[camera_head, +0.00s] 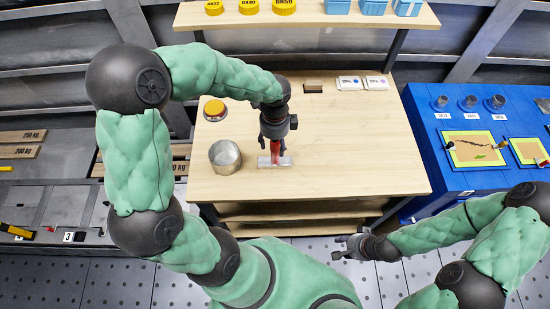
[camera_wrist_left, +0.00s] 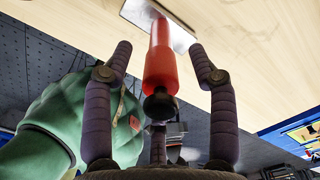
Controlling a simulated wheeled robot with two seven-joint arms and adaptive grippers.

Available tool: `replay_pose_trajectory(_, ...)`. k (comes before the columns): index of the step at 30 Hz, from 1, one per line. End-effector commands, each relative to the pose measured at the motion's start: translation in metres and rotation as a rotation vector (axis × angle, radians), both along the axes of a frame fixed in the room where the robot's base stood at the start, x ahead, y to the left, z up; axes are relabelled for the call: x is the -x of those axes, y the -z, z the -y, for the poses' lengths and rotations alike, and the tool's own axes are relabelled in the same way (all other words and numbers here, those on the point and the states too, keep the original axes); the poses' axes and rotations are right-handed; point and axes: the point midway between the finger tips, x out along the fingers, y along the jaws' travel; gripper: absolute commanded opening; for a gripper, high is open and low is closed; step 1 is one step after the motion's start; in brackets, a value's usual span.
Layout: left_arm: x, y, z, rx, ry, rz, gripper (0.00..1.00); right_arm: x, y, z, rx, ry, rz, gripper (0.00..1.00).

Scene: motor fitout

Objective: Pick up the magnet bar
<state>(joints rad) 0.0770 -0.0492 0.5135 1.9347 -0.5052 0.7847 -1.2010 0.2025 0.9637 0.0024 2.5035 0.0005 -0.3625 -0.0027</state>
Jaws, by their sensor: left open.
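The magnet bar (camera_head: 274,152) has a red handle and stands on the wooden table at a flat silver plate (camera_head: 284,161). In the left wrist view its red handle (camera_wrist_left: 160,65) ends in a black knob towards my palm, and its far end meets the plate (camera_wrist_left: 180,35). My left gripper (camera_head: 274,146) points down over the bar. Its fingers (camera_wrist_left: 160,52) are open on both sides of the handle, with gaps visible. My right gripper (camera_head: 343,246) is empty in front of the table, at the lower right, with fingers apart.
A dark block (camera_head: 313,86) and white boxes (camera_head: 362,83) lie at the back. The table's right side is clear. A blue bench (camera_head: 432,165) stands to the right.

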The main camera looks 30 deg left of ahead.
Motion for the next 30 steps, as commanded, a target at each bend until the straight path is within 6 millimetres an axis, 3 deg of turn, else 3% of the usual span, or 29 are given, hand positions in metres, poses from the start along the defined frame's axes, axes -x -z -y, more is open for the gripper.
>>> replay_pose_trajectory(1,0.000,0.012,0.001,0.000,0.000,-0.002,0.58,0.000,0.007,0.000,0.000,0.000,0.000,0.40)
replay_pose_trajectory(6,0.000,0.031,0.001,0.000,-0.001,-0.002,0.58,0.000,0.014,0.000,0.000,0.000,0.000,0.40)
replay_pose_trajectory(13,0.000,0.031,0.001,0.000,-0.001,0.000,0.58,0.000,0.013,0.000,0.000,0.000,0.000,0.40)
replay_pose_trajectory(14,0.000,0.031,0.001,0.000,-0.001,0.000,0.53,0.000,0.012,0.000,0.000,0.000,0.000,0.40)
replay_pose_trajectory(19,0.000,0.031,0.001,0.000,-0.001,-0.001,0.05,0.000,0.012,0.000,0.000,0.000,0.000,0.40)
replay_pose_trajectory(20,0.000,0.031,0.001,0.000,-0.001,-0.001,0.00,0.000,0.013,0.000,0.000,0.000,0.000,0.40)
replay_pose_trajectory(30,-0.001,0.029,0.001,0.000,-0.001,0.001,0.00,0.000,0.012,0.000,0.000,0.000,0.000,0.40)
